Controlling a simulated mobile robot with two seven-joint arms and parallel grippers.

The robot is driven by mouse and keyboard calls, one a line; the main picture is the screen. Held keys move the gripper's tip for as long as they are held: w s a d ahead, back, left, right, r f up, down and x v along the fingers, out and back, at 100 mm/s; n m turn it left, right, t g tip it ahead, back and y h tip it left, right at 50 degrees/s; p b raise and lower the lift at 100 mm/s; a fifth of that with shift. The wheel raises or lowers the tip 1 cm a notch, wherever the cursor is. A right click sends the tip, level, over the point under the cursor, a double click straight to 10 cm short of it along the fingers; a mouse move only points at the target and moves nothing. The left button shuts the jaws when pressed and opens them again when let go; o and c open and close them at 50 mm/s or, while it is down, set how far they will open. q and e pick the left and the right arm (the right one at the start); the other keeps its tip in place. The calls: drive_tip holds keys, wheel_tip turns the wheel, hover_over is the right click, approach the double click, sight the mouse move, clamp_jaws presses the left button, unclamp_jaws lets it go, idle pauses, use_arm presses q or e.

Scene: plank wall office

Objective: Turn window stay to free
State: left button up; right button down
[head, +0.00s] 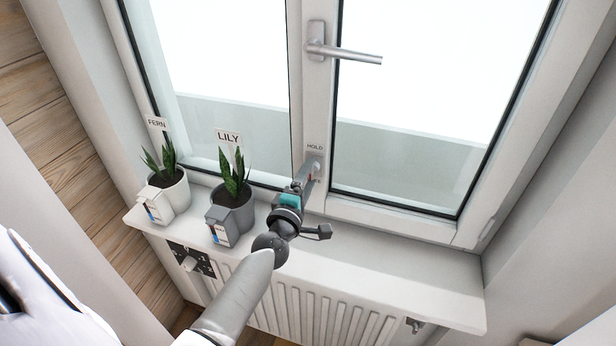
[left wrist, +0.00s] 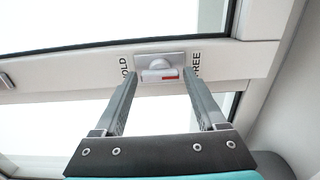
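The window stay (left wrist: 160,68) is a small grey plate with a light knob and a red mark, low on the window frame. In the left wrist view the knob's bar lies roughly crosswise between the partly hidden "HOLD" label (left wrist: 125,70) and the "FREE" label (left wrist: 197,66). My left gripper (left wrist: 160,90) is open, with its two fingers apart on either side of the knob. I cannot tell whether they touch it. In the head view my left gripper (head: 312,172) covers most of the stay. My right gripper is not in view.
A window handle (head: 345,54) sits higher on the frame. On the sill (head: 390,270) stand a white pot (head: 168,196) tagged FERN and a grey pot (head: 232,214) tagged LILY, left of my arm. The sill to the right is clear. A radiator (head: 310,305) is below.

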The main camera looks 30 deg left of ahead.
use_arm(q)
drive_tip(key=shift+o, duration=1)
drive_tip(key=shift+s, duration=0.1)
drive_tip(key=b+v, duration=0.1)
drive_tip(key=v, duration=1.4)
drive_tip(key=shift+d, duration=0.15)
